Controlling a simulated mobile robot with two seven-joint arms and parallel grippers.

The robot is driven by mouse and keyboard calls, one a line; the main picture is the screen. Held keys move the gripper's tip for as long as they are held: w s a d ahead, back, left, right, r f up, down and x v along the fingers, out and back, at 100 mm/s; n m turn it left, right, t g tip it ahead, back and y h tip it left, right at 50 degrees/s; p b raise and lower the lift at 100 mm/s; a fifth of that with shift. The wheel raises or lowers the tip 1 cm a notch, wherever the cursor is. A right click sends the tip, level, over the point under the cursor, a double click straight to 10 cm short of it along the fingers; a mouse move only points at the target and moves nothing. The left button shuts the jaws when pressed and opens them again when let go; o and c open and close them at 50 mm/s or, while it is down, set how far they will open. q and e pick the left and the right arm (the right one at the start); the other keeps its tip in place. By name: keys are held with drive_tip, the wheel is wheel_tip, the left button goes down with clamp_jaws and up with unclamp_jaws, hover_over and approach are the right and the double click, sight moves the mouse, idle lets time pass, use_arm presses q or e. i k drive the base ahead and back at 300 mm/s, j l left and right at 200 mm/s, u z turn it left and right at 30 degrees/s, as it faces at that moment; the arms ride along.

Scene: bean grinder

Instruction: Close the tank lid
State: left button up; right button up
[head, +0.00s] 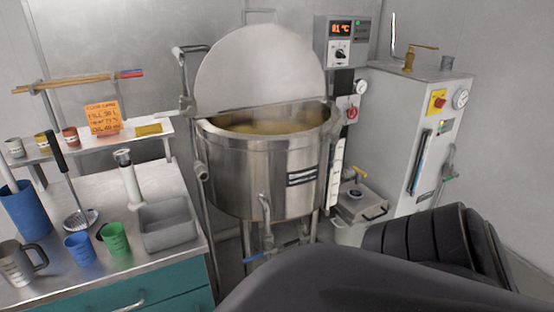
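The steel tank (258,178) stands on legs in the middle of the head view. Its round grey lid (262,70) is open and stands upright at the tank's rim, leaning back toward the wall. A yellowish content (270,127) shows inside the open tank. A bent metal bar with joints (183,75) stands at the lid's left side. Neither gripper shows in the head view. Dark, rounded parts of my own arm fill the bottom middle and lower right, hiding the floor in front of the tank.
A steel counter (95,275) on the left holds a sink (167,225), cups, a jug and a ladle. A control box (341,42) reading 81 °C hangs behind right of the tank. A grey cabinet (395,130) stands at the right. A drain pipe (266,215) juts from the tank's front.

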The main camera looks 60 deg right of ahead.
sight(209, 92)
drive_tip(key=z, duration=2)
drive_tip(key=i+l+z, duration=0.1)
drive_tip(key=i+l, duration=0.2)
drive_tip(key=l, duration=0.15)
drive_tip(key=i+l+z, duration=0.15)
drive_tip(key=i+l, duration=0.15)
drive_tip(key=l, duration=0.15)
